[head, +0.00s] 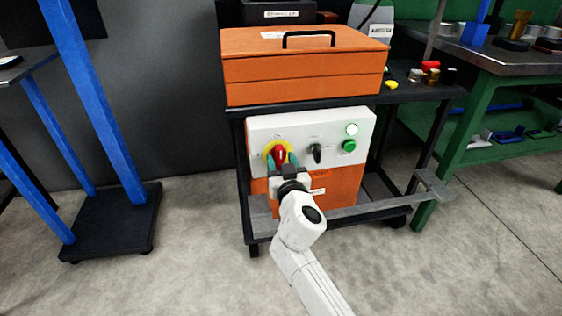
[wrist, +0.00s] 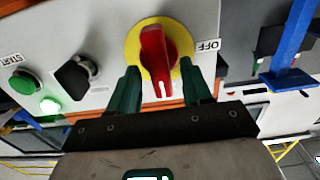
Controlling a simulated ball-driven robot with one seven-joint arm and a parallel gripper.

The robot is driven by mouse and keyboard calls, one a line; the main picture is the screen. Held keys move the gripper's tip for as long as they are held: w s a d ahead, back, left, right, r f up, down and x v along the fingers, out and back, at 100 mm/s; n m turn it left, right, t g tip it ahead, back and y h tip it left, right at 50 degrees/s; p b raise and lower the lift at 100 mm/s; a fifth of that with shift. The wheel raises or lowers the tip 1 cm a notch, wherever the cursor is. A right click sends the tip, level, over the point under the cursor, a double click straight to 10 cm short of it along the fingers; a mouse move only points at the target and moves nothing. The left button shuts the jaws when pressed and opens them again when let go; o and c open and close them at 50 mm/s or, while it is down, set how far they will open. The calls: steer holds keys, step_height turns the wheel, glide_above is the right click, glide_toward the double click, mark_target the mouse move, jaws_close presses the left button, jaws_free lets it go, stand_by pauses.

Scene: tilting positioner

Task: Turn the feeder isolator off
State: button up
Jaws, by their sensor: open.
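The feeder isolator is a red rotary handle (head: 279,152) on a round yellow plate, at the left of a light grey control panel (head: 336,128). In the wrist view the red handle (wrist: 154,48) stands in line with the fingers, its white mark at the end nearer my gripper. An OFF label (wrist: 209,45) sits right of the yellow plate (wrist: 133,45), off the mark's line. My gripper (head: 282,162) is open in front of the dial. Its two teal fingers lie either side of the handle's near end, with gaps visible; contact depth is unclear.
The orange box sits on a dark cart (head: 246,188) below an orange toolbox (head: 305,65). A blue-post stand (head: 112,215) is left; floor between is clear.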

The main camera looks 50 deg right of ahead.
steer(key=shift+w+d, duration=0.15)
steer(key=shift+w, duration=0.1)
steer(key=shift+c, duration=0.5)
jaws_close()
